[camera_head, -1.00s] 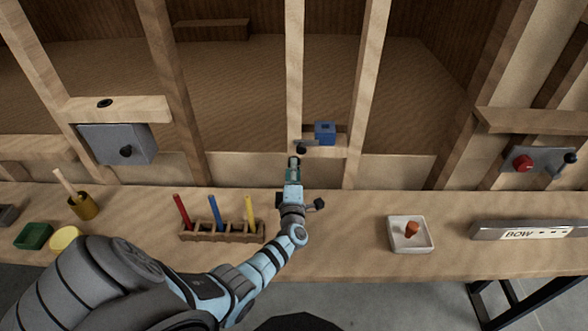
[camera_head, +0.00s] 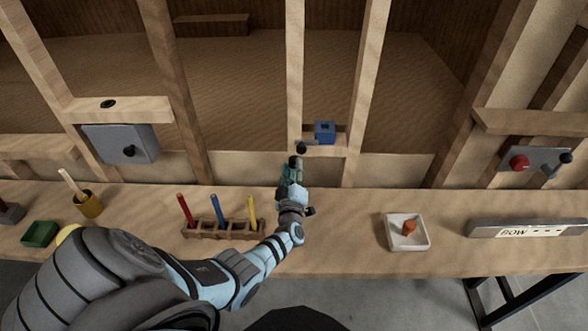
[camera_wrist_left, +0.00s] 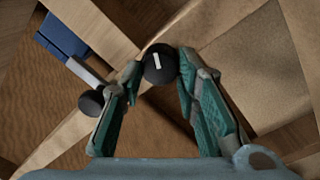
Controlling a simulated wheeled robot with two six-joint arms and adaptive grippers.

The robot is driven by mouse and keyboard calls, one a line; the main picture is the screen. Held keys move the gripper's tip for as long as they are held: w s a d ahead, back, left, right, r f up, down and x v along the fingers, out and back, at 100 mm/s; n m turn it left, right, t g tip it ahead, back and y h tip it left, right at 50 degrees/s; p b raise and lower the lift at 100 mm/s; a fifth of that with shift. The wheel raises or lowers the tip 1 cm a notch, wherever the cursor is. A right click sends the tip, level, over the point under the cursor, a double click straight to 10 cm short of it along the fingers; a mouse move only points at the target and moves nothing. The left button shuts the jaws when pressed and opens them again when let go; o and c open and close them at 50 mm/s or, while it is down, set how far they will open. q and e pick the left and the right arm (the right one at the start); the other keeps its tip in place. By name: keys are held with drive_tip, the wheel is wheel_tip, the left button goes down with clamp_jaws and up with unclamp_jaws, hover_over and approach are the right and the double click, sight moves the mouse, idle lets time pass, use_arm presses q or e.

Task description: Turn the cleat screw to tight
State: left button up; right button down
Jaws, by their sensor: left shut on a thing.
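A round black knob with a white mark, which I take for the cleat screw (camera_wrist_left: 160,64), sits between the fingertips of my left gripper (camera_wrist_left: 160,75) in the left wrist view. The fingers are shut on its sides. The white mark is slightly tilted there. In the head view my left gripper (camera_head: 293,163) reaches up to the wooden crosspiece between two studs, and its fingers mostly hide the screw. A blue block (camera_head: 325,132) sits on that crosspiece; it also shows in the left wrist view (camera_wrist_left: 62,36). My right gripper is not in view.
A grey bar with a black ball end (camera_wrist_left: 92,103) lies close beside the left finger. On the bench stand a wooden rack (camera_head: 222,233) with coloured sticks and a white tray (camera_head: 393,241). A grey box (camera_head: 122,145) hangs at left. The bench between rack and tray is mostly clear.

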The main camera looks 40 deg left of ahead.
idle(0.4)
use_arm(q)
drive_tip(key=o, duration=1.2)
drive_tip(key=v, duration=1.2)
drive_tip(key=shift+f, duration=0.1)
drive_tip(key=shift+w, duration=0.1)
